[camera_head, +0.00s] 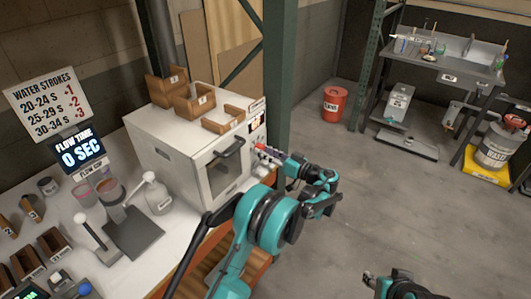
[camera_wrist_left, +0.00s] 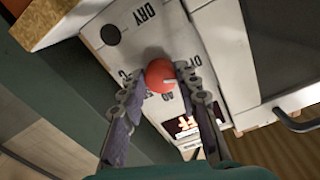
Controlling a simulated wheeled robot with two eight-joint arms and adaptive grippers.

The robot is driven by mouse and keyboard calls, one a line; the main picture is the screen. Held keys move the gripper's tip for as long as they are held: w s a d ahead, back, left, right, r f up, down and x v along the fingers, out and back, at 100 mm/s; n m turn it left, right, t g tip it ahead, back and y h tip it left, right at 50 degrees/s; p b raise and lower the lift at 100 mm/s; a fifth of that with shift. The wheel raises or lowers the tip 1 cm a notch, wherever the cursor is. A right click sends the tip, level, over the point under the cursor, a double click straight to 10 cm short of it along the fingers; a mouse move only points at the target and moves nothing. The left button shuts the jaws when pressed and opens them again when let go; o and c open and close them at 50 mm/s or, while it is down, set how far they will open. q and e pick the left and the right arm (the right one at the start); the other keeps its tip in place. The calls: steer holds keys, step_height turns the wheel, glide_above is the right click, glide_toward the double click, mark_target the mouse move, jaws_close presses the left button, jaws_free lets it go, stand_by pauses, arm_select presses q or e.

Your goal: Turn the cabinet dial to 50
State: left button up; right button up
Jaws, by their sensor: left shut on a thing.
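The white cabinet (camera_head: 178,150) stands on the bench with its windowed door facing right. Its red round dial (camera_wrist_left: 160,76) sits on the front panel in the left wrist view, with a pale pointer mark on it. Printed labels surround the dial, partly hidden by my fingers, so I cannot read its setting. My left gripper (camera_wrist_left: 157,82) has a finger on each side of the dial and is shut on it; it also shows at the panel in the head view (camera_head: 266,154). My right gripper (camera_head: 370,281) is low in the head view, away from the cabinet; its jaws are unclear.
A small lit display (camera_wrist_left: 186,126) is beside the dial. The door handle (camera_wrist_left: 298,122) sticks out nearby. Wooden bins (camera_head: 194,104) stand on the cabinet. A green post (camera_head: 280,85) rises close behind the panel.

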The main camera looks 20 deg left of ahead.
arm_select(q)
steer(key=m, duration=1.2)
steer(key=shift+r+m, duration=0.15)
steer(key=shift+m, duration=0.15)
steer(key=m, duration=0.6)
steer(key=shift+g, duration=0.3)
steer(key=m, duration=0.5)
steer(key=shift+r, duration=0.1)
steer(key=shift+m, duration=0.4)
steer(key=o, duration=1.2)
steer(key=shift+c, duration=0.2)
